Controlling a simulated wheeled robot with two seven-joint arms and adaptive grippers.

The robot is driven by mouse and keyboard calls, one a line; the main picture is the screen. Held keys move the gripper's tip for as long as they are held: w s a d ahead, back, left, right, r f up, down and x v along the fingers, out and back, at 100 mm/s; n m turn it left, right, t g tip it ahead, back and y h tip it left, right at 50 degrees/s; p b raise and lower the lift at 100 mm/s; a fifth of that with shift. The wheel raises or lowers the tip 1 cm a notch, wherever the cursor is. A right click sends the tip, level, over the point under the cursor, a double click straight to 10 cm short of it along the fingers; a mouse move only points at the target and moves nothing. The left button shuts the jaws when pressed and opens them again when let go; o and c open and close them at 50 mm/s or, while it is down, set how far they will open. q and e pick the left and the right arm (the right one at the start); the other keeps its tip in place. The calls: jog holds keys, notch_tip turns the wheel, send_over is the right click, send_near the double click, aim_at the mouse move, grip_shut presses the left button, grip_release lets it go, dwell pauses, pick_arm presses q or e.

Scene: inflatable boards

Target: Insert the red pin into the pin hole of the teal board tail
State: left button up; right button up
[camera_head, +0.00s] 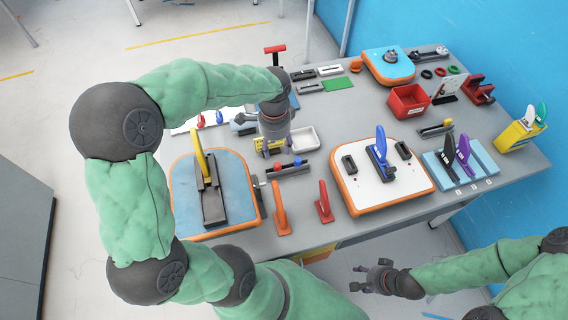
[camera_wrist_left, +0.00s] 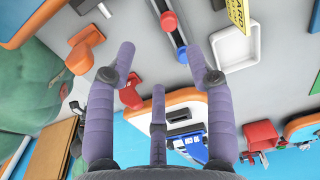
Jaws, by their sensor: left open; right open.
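A red-headed pin (camera_head: 298,162) sits beside a blue-headed pin (camera_head: 277,167) in a dark rack. In the left wrist view the red pin (camera_wrist_left: 168,22) and blue pin (camera_wrist_left: 182,52) show beyond my fingertips. Another red pin (camera_head: 201,120) and blue pin (camera_head: 219,118) stand further left. A teal-topped, orange-rimmed board (camera_head: 377,62) lies at the back; I cannot make out its pin hole. My left gripper (camera_head: 275,140) points down above the table, behind the rack, open and empty. My right gripper (camera_head: 361,278) is open and empty off the table's front edge.
A blue board with a yellow fin (camera_head: 240,190) and a white board with a blue fin (camera_head: 353,194) lie in front. A white tray (camera_head: 304,140) is beside the left gripper. A red bin (camera_head: 408,101) stands right.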

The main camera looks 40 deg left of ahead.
pick_arm(q)
jog(key=f, duration=0.1)
jog(key=b, duration=0.2)
send_over(278, 164)
jog(key=f, duration=0.5)
jog(key=shift+s+d+f, duration=0.15)
jog(key=shift+s+f, duration=0.15)
jog(key=shift+f, duration=0.1)
jog(key=shift+w+a+f+b, duration=0.1)
jog(key=shift+f+b, duration=0.4)
jog(key=shift+f, duration=0.8)
jog(key=shift+w+a+f+b, duration=0.1)
jog(key=shift+f+b, duration=0.4)
jog(key=shift+f, duration=0.75)
jog(key=c, duration=0.9)
pick_arm(e)
jog(key=f, duration=0.4)
jog(key=shift+w+f, duration=0.25)
jog(key=shift+w, duration=0.15)
